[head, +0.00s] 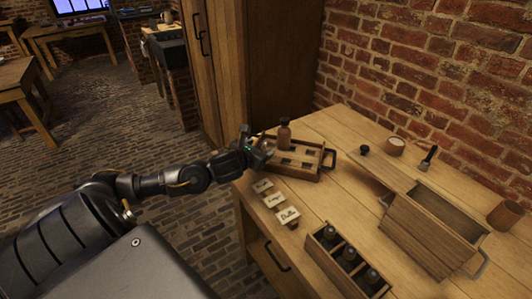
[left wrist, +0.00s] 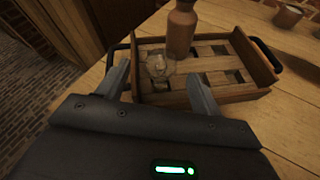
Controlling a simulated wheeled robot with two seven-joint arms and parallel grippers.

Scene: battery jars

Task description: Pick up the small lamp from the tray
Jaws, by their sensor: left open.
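The small lamp (left wrist: 158,66), a clear glass bulb, stands in the left part of the wooden tray (left wrist: 215,92) in the left wrist view. My left gripper (left wrist: 157,72) is open, with one finger on each side of the lamp in that view; I cannot tell whether either finger touches it. In the head view my left gripper (head: 264,148) is at the left end of the tray (head: 296,174), and the lamp is hard to make out behind it. My right gripper is not in view.
A brown bottle (head: 284,134) stands in the tray, close behind the lamp; it also shows in the left wrist view (left wrist: 181,28). Label cards (head: 273,199) lie in front of the tray. A divided box with jars (head: 318,256) and a larger wooden box (head: 415,235) stand to the right.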

